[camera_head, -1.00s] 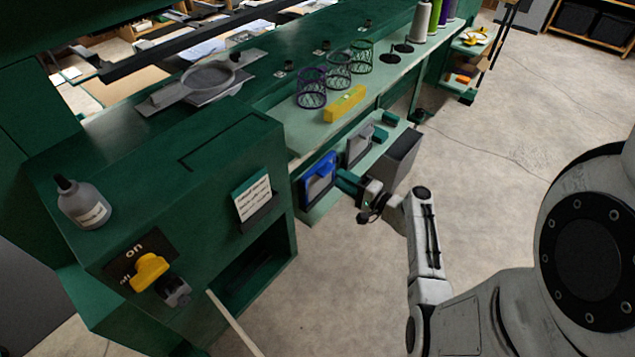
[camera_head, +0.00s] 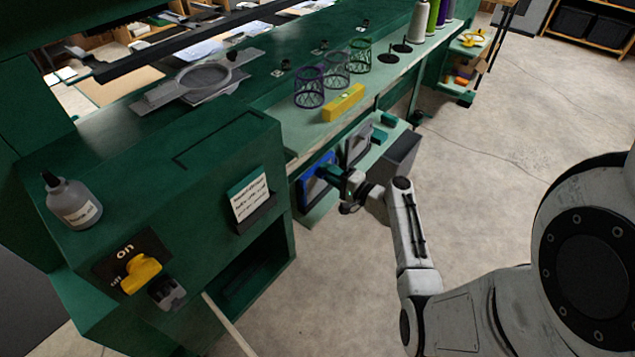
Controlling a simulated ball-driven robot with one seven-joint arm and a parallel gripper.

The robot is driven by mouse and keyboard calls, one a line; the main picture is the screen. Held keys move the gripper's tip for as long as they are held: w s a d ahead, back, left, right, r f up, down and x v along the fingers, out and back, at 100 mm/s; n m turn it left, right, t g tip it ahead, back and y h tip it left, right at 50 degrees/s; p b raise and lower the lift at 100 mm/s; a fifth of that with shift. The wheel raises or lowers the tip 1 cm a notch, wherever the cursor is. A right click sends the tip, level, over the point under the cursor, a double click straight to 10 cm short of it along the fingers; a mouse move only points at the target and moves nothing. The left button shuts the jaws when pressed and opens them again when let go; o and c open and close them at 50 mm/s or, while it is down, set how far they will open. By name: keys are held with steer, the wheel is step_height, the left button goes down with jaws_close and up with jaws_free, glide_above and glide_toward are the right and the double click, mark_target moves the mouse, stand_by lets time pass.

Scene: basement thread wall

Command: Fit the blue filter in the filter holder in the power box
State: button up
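The blue filter (camera_head: 314,186) is a flat blue frame with a grey middle, upright at the green shelf under the bench edge. My gripper (camera_head: 332,177) is at its right side and overlaps it in the view. The fingers are small and partly hidden, so I cannot tell whether they are open or touch the filter. The power box (camera_head: 165,205) is the big green cabinet at the left, with a yellow on/off switch (camera_head: 142,274). An open dark compartment (camera_head: 248,277) shows low in its right side. I cannot make out a filter holder in it.
A grey filter (camera_head: 360,143) stands beside the blue one. A grey bin (camera_head: 402,158) is right of the shelf. A yellow level (camera_head: 343,103) and wire baskets (camera_head: 309,88) are on the bench. A bottle (camera_head: 74,202) stands on the box.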

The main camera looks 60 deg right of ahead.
jaws_close()
steer(key=shift+r, duration=0.1)
steer(key=shift+r+p, duration=1.7)
steer(key=shift+r, duration=0.45)
steer(key=v, duration=1.6)
steer(key=shift+p, duration=0.35)
steer(key=shift+a, duration=0.1)
